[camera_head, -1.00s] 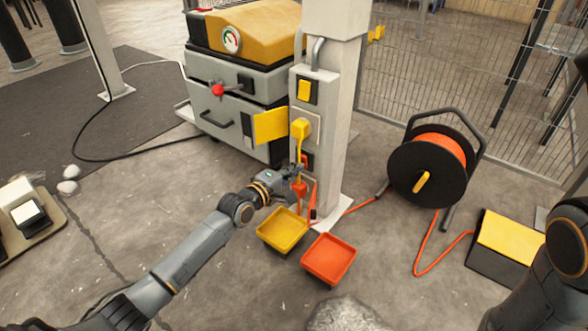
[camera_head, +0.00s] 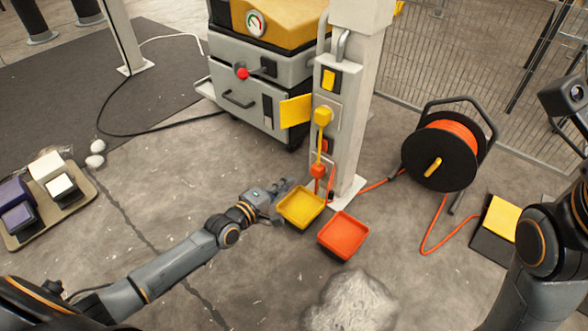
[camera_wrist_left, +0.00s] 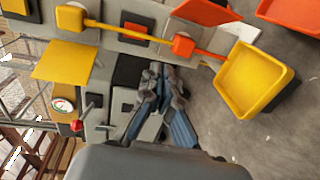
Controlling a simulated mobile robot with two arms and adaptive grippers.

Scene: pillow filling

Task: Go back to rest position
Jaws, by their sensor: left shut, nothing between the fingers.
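My left gripper (camera_head: 283,190) is shut and empty, just left of the yellow tray (camera_head: 300,207) in the head view. In the left wrist view its fingers (camera_wrist_left: 160,80) are together with nothing between them. My left arm reaches in from the lower left. My right arm (camera_head: 545,240) shows at the right edge; its gripper is out of view.
A grey post (camera_head: 350,120) carries a yellow plug (camera_head: 323,117) and an orange plug (camera_head: 318,170). An orange tray (camera_head: 343,235) sits beside the yellow one. A cable reel (camera_head: 440,155) stands right; a grey machine (camera_head: 250,95) stands behind.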

